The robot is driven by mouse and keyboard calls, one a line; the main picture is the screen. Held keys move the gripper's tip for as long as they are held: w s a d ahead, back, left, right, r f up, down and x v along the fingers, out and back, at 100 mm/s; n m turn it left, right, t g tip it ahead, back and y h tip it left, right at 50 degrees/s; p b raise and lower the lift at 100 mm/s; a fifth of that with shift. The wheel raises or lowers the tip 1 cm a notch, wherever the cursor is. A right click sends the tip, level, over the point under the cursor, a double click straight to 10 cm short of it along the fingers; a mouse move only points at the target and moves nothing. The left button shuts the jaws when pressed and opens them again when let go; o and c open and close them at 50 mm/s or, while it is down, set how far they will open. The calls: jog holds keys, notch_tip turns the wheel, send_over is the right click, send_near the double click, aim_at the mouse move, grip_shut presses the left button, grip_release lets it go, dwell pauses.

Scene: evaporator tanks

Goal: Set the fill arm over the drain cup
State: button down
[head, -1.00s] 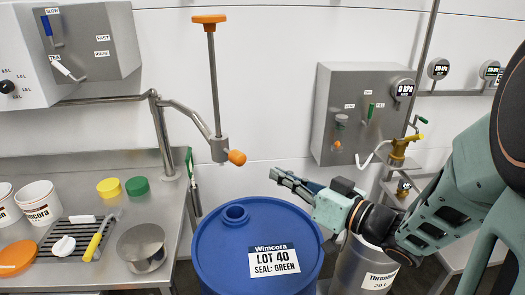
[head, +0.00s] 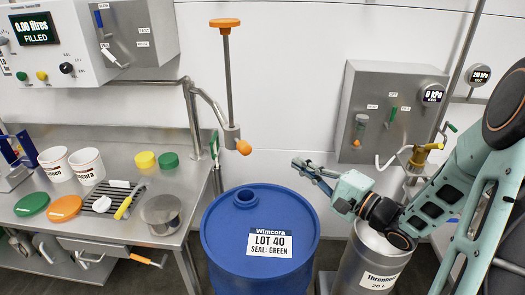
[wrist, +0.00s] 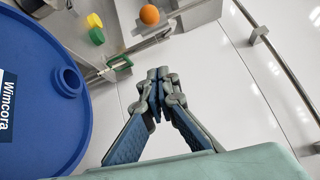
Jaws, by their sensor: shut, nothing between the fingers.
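The fill arm (head: 207,100) is a bent steel pipe rising from the back of the bench. Its end block (head: 232,134) carries an upright rod with an orange T-handle (head: 225,22) and an orange knob (head: 244,147). This end hangs behind the blue drum, high above it. A round steel cup (head: 161,211), which looks like the drain cup, stands at the bench's right end, left of the fill arm's end. My gripper (head: 297,165) is shut and empty, right of the orange knob and apart from it. In the wrist view, the shut fingertips (wrist: 159,76) are below the orange knob (wrist: 149,14).
The blue drum (head: 225,245) stands right of the bench (head: 110,215), its bung hole open. A steel can (head: 365,268) stands under my arm. Yellow and green caps, white tubs and a rack crowd the bench. The wall panel (head: 375,110) is at the right.

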jog(key=w+a+r, duration=0.1)
jog(key=w+a, duration=0.3)
jog(key=a, duration=0.6)
jog(key=shift+w+a+b, duration=0.3)
jog(key=shift+w, duration=0.05)
jog(key=shift+a, duration=0.1)
